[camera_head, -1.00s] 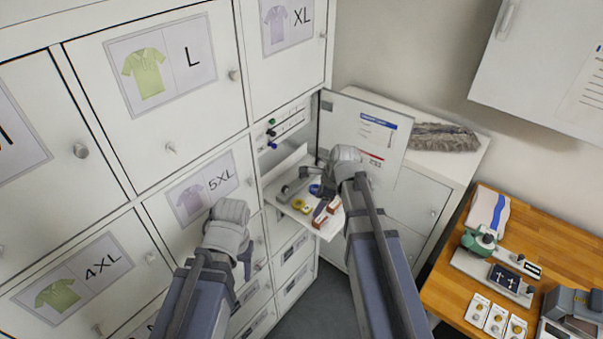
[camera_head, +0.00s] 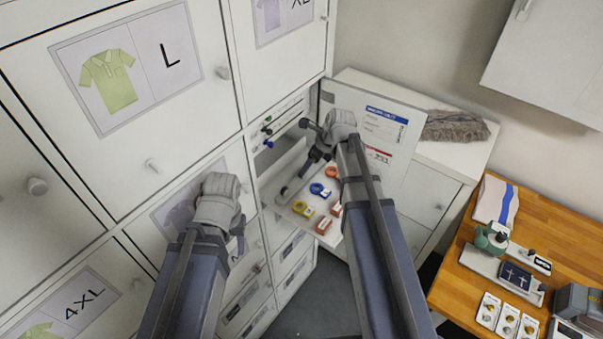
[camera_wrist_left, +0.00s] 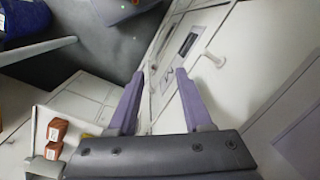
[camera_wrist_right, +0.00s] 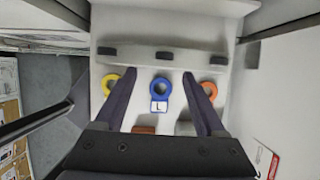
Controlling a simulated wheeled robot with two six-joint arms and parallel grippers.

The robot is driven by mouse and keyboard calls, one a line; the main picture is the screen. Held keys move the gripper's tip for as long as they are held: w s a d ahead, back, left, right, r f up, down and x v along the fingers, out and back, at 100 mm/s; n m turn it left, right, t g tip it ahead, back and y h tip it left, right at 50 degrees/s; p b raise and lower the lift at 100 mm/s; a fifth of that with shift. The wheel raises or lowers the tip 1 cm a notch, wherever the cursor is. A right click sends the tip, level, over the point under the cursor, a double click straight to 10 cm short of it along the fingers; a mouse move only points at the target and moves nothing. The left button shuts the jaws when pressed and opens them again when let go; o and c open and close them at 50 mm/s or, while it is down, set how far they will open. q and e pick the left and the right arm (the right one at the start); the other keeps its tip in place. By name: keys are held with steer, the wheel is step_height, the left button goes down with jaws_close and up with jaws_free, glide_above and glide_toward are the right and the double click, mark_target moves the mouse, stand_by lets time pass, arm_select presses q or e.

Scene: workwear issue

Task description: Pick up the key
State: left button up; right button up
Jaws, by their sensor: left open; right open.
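No key shape is clear in any view. A blue ring (camera_head: 320,189) lies on the pull-out shelf (camera_head: 290,213) of the open cabinet; in the right wrist view the blue ring (camera_wrist_right: 162,86) has a white tag marked L. My right gripper (camera_wrist_right: 160,73) is open over the shelf, its fingers either side of the blue ring, apparently not touching it. A yellow ring (camera_wrist_right: 109,84) and an orange ring (camera_wrist_right: 209,90) lie outside the fingers. Small green, black and blue pieces (camera_head: 267,131) are on the cabinet's inner rails. My left gripper (camera_wrist_left: 160,74) is open and empty before the lockers.
Red-brown boxes (camera_head: 323,226) stand at the shelf's front. White lockers (camera_head: 190,100) fill the left. A wooden table (camera_head: 540,235) with several items is at the right.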

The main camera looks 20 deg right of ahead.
steer(key=shift+b+x, duration=0.65)
steer(key=shift+x, duration=0.4)
steer(key=shift+w, duration=0.15)
steer(key=shift+f, duration=0.15)
steer(key=b+x, duration=0.2)
steer(key=w+b+x, duration=0.1)
steer(key=b+x, duration=0.1)
steer(key=x, duration=0.1)
steer(key=shift+r, duration=0.25)
steer(key=shift+c, duration=0.3)
jaws_close()
